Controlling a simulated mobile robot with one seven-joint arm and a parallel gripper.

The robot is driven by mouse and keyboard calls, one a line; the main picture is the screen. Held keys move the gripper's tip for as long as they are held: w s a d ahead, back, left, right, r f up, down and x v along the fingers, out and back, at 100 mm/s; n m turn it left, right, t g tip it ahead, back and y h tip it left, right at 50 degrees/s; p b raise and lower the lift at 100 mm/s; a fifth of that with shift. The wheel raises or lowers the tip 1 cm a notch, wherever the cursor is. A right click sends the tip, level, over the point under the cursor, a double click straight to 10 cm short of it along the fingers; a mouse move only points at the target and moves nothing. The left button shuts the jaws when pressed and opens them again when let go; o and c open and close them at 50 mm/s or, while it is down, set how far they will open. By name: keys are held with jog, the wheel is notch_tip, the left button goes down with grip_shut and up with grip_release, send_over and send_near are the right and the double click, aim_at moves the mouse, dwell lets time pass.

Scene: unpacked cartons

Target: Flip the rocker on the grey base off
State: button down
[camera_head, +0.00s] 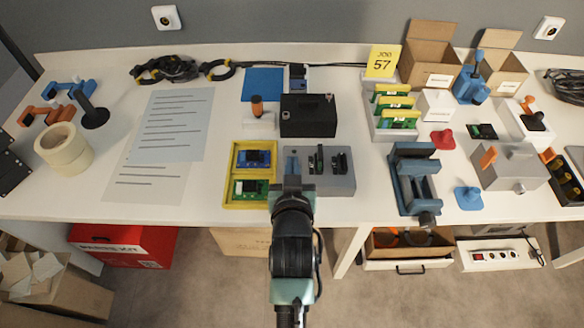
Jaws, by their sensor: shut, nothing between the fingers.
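A grey box-like base (512,172) stands at the right of the table. An orange lever-like part (488,157) rises at its left end; I cannot tell for sure that it is the rocker, or which way it is set. My gripper (291,172) is shut and empty, over the left part of this middle base. My gripper and arm hide part of that base, and I cannot tell whether they touch it.
A yellow tray (228,190) with circuit boards lies just left of my gripper. A black box (308,128) stands behind it. A blue vise (402,165) and red and blue knobs lie between the two grey bases. Paper sheets (150,180) cover the left table.

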jog(key=f+v, duration=0.2)
jog(key=v, duration=0.8)
jog(key=shift+s+b, duration=0.35)
jog(key=shift+b, duration=0.1)
jog(key=shift+r, duration=0.1)
